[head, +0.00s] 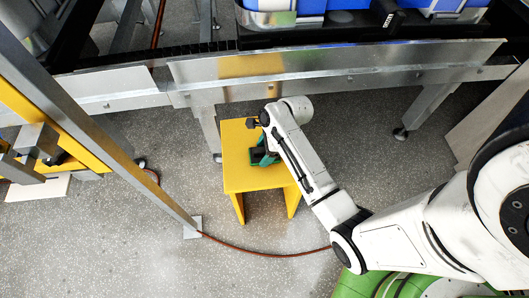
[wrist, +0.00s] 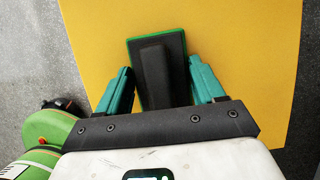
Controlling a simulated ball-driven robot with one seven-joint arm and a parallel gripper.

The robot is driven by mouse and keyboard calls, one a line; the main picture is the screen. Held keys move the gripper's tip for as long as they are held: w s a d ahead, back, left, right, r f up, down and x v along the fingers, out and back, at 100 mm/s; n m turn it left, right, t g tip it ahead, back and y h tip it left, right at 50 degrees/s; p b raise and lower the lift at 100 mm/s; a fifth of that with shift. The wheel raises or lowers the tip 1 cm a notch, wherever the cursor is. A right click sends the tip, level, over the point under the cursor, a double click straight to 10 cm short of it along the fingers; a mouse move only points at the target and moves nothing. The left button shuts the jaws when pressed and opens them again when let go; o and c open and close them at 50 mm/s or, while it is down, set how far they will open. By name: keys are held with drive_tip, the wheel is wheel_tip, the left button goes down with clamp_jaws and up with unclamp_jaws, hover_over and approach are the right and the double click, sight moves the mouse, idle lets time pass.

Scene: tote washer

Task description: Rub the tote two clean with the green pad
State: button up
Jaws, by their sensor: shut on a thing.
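The green pad (wrist: 183,42) shows in the wrist view as a dark block with a green edge and a raised black grip. It is over the yellow stool's top; I cannot tell whether it touches the stool. My gripper (wrist: 162,85) has teal fingers on both sides of the pad and is shut on it. In the head view the gripper (head: 264,158) is over the stool, and the pad there is small and partly hidden. Blue totes (head: 278,5) are cut off at the top edge of the head view. I cannot tell which is tote two.
The yellow stool (head: 238,172) stands on the speckled floor before a long metal rail (head: 340,62). A slanted metal post (head: 110,138) stands at the left. A reddish hose (head: 255,252) curves across the floor. The floor left of the stool is mostly clear.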

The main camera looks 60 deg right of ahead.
drive_tip(key=shift+r, duration=0.1)
drive_tip(key=shift+r+p, duration=2.95)
drive_tip(key=shift+p, duration=0.65)
drive_tip(key=o, duration=1)
drive_tip(key=c, duration=1)
